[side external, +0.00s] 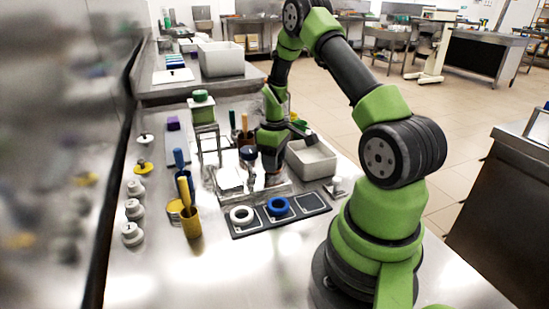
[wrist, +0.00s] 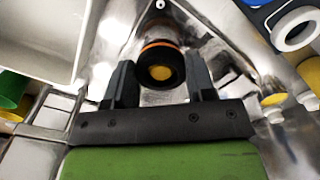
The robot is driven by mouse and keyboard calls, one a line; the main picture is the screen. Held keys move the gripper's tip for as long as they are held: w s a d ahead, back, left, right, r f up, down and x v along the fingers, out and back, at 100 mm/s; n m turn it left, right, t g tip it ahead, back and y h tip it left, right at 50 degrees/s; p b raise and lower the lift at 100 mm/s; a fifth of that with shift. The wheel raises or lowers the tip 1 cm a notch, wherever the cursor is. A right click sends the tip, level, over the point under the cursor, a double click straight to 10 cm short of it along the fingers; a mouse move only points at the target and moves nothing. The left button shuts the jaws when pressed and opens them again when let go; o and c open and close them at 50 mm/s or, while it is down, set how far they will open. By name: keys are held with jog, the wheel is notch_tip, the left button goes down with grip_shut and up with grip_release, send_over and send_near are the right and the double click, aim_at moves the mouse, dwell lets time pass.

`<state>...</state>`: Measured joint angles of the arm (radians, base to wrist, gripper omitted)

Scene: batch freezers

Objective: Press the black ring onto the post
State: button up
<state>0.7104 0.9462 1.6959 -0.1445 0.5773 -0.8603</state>
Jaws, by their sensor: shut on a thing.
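My gripper (side external: 272,172) points down over the middle of the steel bench in the side external view. In the wrist view its two dark fingers (wrist: 161,85) are closed on the sides of the black ring (wrist: 161,54). An orange band shows along the ring's upper edge, and a yellow-orange round area shows in its opening. I cannot tell whether that is the post. The post is not clearly visible in the side external view, where the arm and gripper cover that spot. Whether the ring touches the post cannot be told.
A dark tray (side external: 236,235) in front holds a white ring (side external: 232,216) and a blue ring (side external: 278,214); its right slot is empty. A white bin (side external: 312,164) stands right of the gripper. The front bench is clear.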

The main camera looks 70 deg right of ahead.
jog(key=o, duration=0.3)
jog(key=c, duration=0.3)
jog(key=shift+f, duration=0.1)
jog(key=shift+c, duration=0.2)
jog(key=o, duration=1.4)
jog(key=shift+r, duration=3.55)
